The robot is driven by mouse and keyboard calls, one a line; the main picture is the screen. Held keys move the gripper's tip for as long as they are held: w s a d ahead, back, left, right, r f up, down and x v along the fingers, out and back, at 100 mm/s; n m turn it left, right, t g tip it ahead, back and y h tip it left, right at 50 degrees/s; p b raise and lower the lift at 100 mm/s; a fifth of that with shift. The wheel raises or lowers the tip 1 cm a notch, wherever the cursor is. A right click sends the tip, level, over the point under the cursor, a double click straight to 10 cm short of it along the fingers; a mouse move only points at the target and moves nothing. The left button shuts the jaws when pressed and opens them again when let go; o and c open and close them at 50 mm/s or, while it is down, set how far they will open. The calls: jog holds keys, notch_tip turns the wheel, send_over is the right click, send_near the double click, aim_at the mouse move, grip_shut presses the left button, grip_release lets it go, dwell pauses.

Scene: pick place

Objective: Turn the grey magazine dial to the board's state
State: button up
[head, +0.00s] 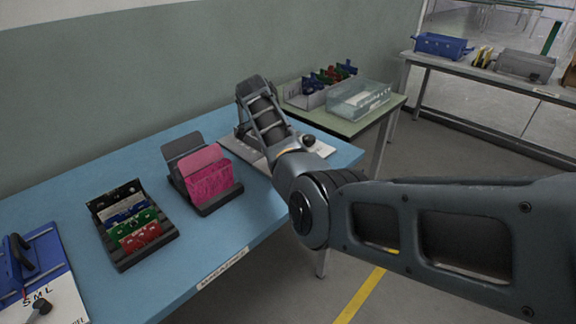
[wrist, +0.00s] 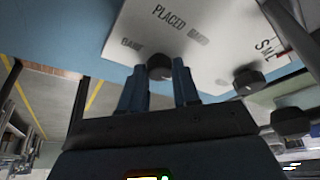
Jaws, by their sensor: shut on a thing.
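A dark grey round dial (wrist: 159,66) stands on a white plate (wrist: 215,62) printed with words, among them PLACED and what looks like BARE. My gripper (wrist: 160,73) is shut on this dial, with one blue-grey finger on either side of it. Where the dial points cannot be made out. A second dark knob (wrist: 248,79) stands farther right on the plate, near a red mark and letters. In the head view my arm hides my gripper and most of the plate (head: 322,151); one dark knob (head: 308,140) shows past it.
On the blue table (head: 225,228), a black rack (head: 150,254) holds several coloured boards and a dark stand (head: 221,204) holds pink ones. An S M L panel (head: 62,286) lies at lower left. A green table (head: 380,113) behind carries a clear bin (head: 360,100).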

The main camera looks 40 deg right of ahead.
jog(key=shift+m+b, duration=0.4)
jog(key=shift+m, duration=0.2)
jog(key=shift+g, duration=0.3)
jog(key=shift+d, duration=0.1)
jog(key=o, duration=1.1)
jog(key=shift+c, duration=0.2)
jog(key=v, duration=0.8)
jog(key=shift+s+d, duration=0.1)
